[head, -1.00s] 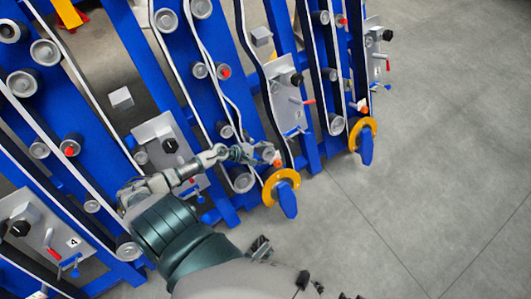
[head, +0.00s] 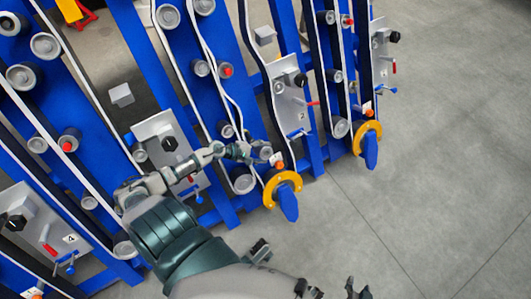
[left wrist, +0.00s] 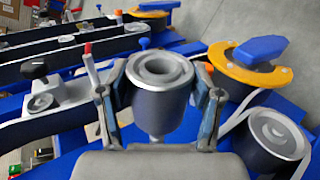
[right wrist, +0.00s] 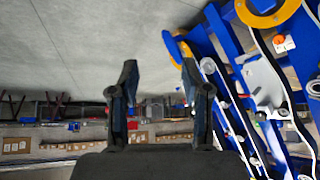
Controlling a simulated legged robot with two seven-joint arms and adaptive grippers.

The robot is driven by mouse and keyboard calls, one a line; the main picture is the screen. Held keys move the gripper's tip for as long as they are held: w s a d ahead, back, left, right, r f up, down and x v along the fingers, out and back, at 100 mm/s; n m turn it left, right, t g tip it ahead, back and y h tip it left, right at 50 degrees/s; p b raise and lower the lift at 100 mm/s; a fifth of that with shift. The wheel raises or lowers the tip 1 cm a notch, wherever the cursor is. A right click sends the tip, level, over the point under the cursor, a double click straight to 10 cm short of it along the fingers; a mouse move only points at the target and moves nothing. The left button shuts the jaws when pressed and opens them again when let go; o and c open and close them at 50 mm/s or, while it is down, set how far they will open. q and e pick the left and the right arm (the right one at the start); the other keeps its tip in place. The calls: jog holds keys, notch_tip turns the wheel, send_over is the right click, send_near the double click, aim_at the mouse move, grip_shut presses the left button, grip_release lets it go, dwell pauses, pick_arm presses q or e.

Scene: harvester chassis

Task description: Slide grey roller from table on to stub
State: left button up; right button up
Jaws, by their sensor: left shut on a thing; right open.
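The grey roller (left wrist: 158,85) is a hollow cylinder with a pale rim and darker sides. It stands between the two fingers of my left gripper (left wrist: 160,100), which is shut on it. A narrower grey post (left wrist: 156,124) shows just below the roller; I cannot tell whether it is the stub or how far the roller is around it. In the head view my left gripper (head: 256,152) is at the lower end of a blue rail, beside a yellow ring. My right gripper (right wrist: 160,85) is open and empty, over the floor.
A yellow ring with a blue handle (head: 284,192) is close right of my left gripper. Another roller (left wrist: 277,133) with a white belt stands at the right in the left wrist view. A grey panel with a black knob (head: 170,144) is nearby. The floor (head: 440,170) at right is clear.

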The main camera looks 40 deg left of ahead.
aim_at(255, 148)
pick_arm(q)
jog(key=shift+w+a+f+b, duration=0.1)
jog(key=shift+a+f+b, duration=0.3)
jog(key=shift+a, duration=0.15)
jog(key=shift+w+a+f+b, duration=0.1)
jog(key=shift+a+f+b, duration=0.15)
jog(key=shift+a+b, duration=0.25)
jog(key=shift+w+a+f+b, duration=0.2)
jog(key=shift+a+b, duration=0.2)
jog(key=shift+b, duration=0.25)
jog(key=shift+a, duration=0.3)
pick_arm(e)
jog(key=w+a+r+t+y, duration=0.2)
jog(key=w+a+r+t, duration=0.2)
jog(key=w+r+t, duration=0.3)
jog(key=shift+w+a+r+t, duration=0.2)
jog(key=shift+w+t, duration=0.1)
jog(key=shift+w, duration=0.5)
pick_arm(q)
jog(key=shift+b, duration=0.3)
pick_arm(e)
jog(key=shift+d+f, duration=0.1)
jog(key=shift+f, duration=0.15)
jog(key=shift+f, duration=0.2)
jog(key=shift+r, duration=0.1)
